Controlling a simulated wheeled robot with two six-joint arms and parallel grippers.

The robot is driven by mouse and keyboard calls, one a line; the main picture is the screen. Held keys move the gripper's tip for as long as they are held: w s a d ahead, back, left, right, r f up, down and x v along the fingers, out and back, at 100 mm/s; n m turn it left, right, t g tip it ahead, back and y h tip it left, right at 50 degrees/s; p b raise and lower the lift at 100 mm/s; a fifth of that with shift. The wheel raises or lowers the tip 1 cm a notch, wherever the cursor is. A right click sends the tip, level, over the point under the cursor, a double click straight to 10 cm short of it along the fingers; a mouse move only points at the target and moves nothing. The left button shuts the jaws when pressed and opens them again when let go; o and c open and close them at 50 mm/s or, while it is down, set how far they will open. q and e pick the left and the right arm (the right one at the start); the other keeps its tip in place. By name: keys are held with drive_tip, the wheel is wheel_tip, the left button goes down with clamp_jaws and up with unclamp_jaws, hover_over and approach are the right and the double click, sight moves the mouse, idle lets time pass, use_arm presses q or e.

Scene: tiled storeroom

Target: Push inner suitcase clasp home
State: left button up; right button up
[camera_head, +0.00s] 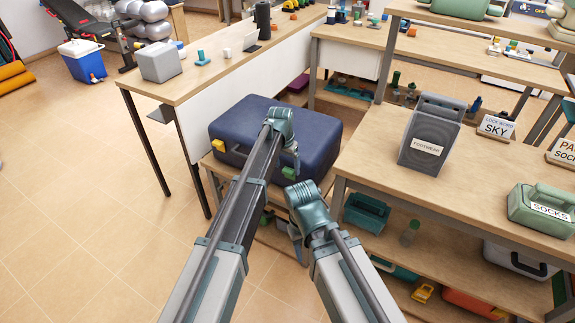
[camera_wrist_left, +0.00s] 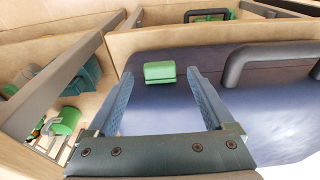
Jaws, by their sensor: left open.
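The dark blue suitcase (camera_head: 325,135) lies flat on a low wooden shelf, with its lid down. Its front shows a yellow clasp (camera_head: 218,146) at the left and a green clasp (camera_head: 289,173) at the right. The green clasp also shows in the left wrist view (camera_wrist_left: 160,74), with the dark handle (camera_wrist_left: 268,55) to its right. My left gripper (camera_wrist_left: 161,88) is open and empty, its fingers on either side of the green clasp in that view; contact cannot be told. In the head view my left arm partly covers the suitcase front. My right gripper's fingers are not clear below its wrist.
A wooden table (camera_head: 455,150) with a grey speaker-like case (camera_head: 430,135) stands right of the suitcase. A long bench (camera_head: 215,80) with a grey box (camera_head: 159,62) stands behind left. The tiled floor (camera_head: 80,190) is free at the left.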

use_arm(q)
wheel_tip(320, 180, up, 9)
drive_tip(key=s+p, duration=0.1)
drive_tip(key=p, duration=0.7)
drive_tip(key=shift+s+a+r, duration=0.15)
drive_tip(key=shift+a, duration=0.25)
drive_tip(key=s+a+r+p, duration=0.2)
drive_tip(key=s+r+p, duration=0.1)
drive_tip(key=s, duration=0.7)
drive_tip(key=s+a+r+n+g+y+p, duration=0.1)
drive_tip(key=s+r+p, duration=0.3)
drive_tip(key=s, duration=0.7)
drive_tip(key=s+a+r+n+g+y+p, duration=0.1)
drive_tip(key=s+a+r+p, duration=0.2)
drive_tip(key=s, duration=0.8)
drive_tip(key=shift+r+p, duration=0.3)
drive_tip(key=shift+p, duration=0.15)
drive_tip(key=shift+s, duration=0.1)
